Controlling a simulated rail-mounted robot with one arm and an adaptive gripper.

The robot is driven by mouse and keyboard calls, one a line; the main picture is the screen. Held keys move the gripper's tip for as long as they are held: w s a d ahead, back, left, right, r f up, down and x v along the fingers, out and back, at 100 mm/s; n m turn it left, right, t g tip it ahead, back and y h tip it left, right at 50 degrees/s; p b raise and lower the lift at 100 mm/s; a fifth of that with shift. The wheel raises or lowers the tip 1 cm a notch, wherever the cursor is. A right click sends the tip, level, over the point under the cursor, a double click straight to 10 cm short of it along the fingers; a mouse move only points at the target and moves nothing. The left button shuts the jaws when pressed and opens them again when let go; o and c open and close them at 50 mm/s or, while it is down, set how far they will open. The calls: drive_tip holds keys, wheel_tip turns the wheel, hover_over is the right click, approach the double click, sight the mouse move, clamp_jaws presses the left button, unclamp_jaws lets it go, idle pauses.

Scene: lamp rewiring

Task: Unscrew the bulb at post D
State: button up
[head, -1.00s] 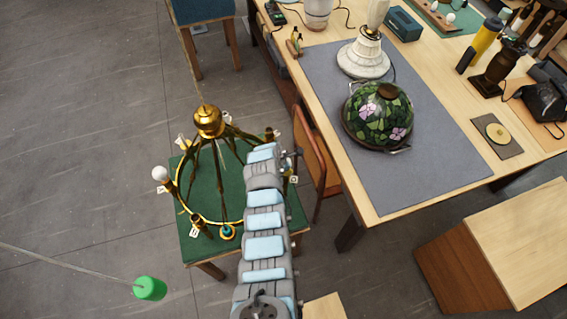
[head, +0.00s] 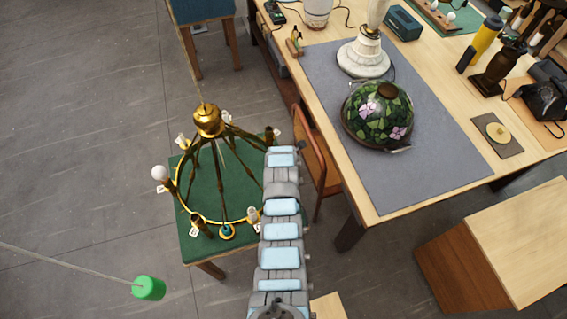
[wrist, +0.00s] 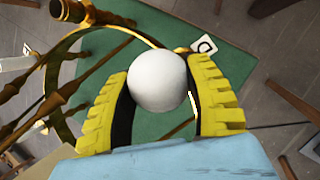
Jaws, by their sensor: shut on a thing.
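A round white bulb (wrist: 159,81) sits between the two yellow fingers of my gripper (wrist: 161,72) in the wrist view, and the fingers are shut on it. A white tag (wrist: 204,45) with what looks like a D shows just beyond it. The bulb's base and any socket under it are hidden. The brass ring chandelier (head: 207,122) stands on a green-topped table (head: 203,248) in the head view. There my arm covers its right side and hides my gripper and the held bulb.
Another white globe bulb (head: 160,173) is on the chandelier's left post. A wooden chair (head: 322,165) stands close to the right of my arm. The workbench (head: 425,85) holds a stained-glass shade (head: 378,115). A green cylinder (head: 148,288) hangs at lower left.

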drive_tip(key=n+b, duration=0.1)
drive_tip(key=n+y+b, duration=0.1)
drive_tip(key=shift+d+f+b, duration=0.1)
drive_tip(key=shift+f+b, duration=0.2)
drive_tip(key=shift+f, duration=0.1)
drive_tip(key=n+b, duration=0.1)
drive_tip(key=b, duration=0.2)
drive_tip(key=shift+n+y, duration=0.3)
drive_tip(key=shift+n, duration=0.1)
drive_tip(key=shift+r+n+b, duration=0.3)
drive_tip(key=shift+r+b, duration=0.05)
drive_tip(key=shift+b, duration=0.05)
drive_tip(key=o, duration=1.1)
drive_tip(key=shift+s, duration=0.1)
